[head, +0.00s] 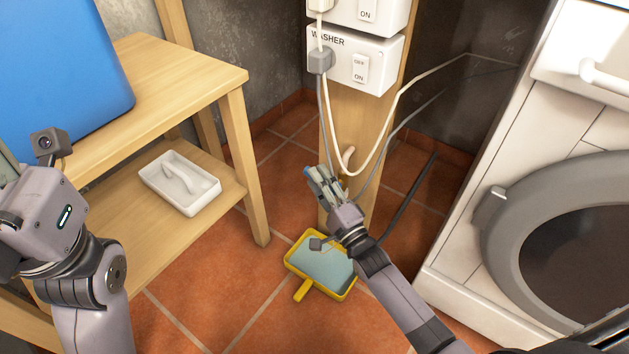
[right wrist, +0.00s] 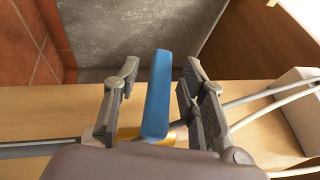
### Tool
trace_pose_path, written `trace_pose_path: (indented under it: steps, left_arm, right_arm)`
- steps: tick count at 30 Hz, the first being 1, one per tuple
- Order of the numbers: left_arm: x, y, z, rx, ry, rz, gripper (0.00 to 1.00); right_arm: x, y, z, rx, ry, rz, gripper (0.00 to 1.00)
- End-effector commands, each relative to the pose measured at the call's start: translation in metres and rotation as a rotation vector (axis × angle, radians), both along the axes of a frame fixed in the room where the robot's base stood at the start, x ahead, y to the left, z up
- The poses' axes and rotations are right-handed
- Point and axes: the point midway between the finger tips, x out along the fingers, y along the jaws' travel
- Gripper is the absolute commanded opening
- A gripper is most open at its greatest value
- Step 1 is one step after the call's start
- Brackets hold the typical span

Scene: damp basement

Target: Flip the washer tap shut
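The tap shows in the right wrist view as a blue lever (right wrist: 158,95) on a brass-coloured body (right wrist: 180,137) at the wooden post. The lever points away from my palm. My right gripper (right wrist: 160,78) is open, with one finger on each side of the lever and a narrow gap on both sides. In the head view my right gripper (head: 319,182) is in front of the post and hides most of the tap. My left gripper's base (head: 40,210) is at the left edge of the head view; its fingers cannot be made out.
The washer outlet box (head: 385,62) is above on the post (head: 360,125), with hanging cables (head: 387,120) close to my right gripper. The washing machine (head: 470,255) stands right; a wooden shelf (head: 190,75) with a white dish (head: 180,182) stands left.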

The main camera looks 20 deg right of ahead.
Motion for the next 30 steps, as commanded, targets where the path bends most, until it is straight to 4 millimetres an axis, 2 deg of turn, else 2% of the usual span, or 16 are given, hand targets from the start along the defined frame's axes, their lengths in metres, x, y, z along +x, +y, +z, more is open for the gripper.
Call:
trace_pose_path:
  steps: [6,15,30]
  left_arm:
    - [-0.004,-0.001,0.002,0.001,-0.023,0.001,0.4]
    - [-0.004,-0.001,0.004,0.002,-0.024,0.001,0.4]
    - [-0.004,-0.001,0.004,0.002,-0.024,0.0,0.4]
  right_arm:
    - [0.016,0.005,0.004,0.0,0.0,0.0,0.38]
    - [0.018,0.005,0.005,0.0,0.001,0.0,0.38]
    - [0.018,0.005,0.005,0.0,0.001,0.0,0.04]
